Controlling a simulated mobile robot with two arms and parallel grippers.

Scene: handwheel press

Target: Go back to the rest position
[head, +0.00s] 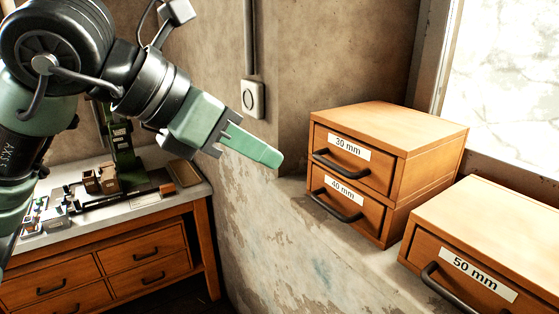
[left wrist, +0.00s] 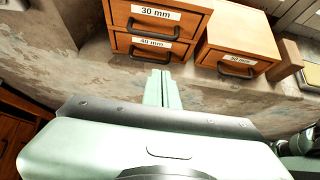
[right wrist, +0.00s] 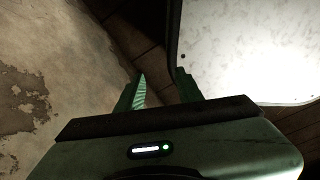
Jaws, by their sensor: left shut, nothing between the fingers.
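My left gripper (head: 277,158) is shut and empty, held in the air in front of the wall and to the left of the stacked drawer boxes. In the left wrist view its fingers (left wrist: 162,76) lie together, pointing towards the ledge below the boxes, apart from them. My right gripper (right wrist: 160,76) shows only in the right wrist view. Its two fingers stand apart with nothing between them, over the dark floor between a stained surface and a pale panel.
Drawer boxes marked 30 mm (head: 380,137), 40 mm (head: 346,208) and 50 mm (head: 478,275) stand shut on the ledge at right. A workbench (head: 150,212) with a green press (head: 122,150) stands at left. A pale panel (right wrist: 250,45) lies near my right gripper.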

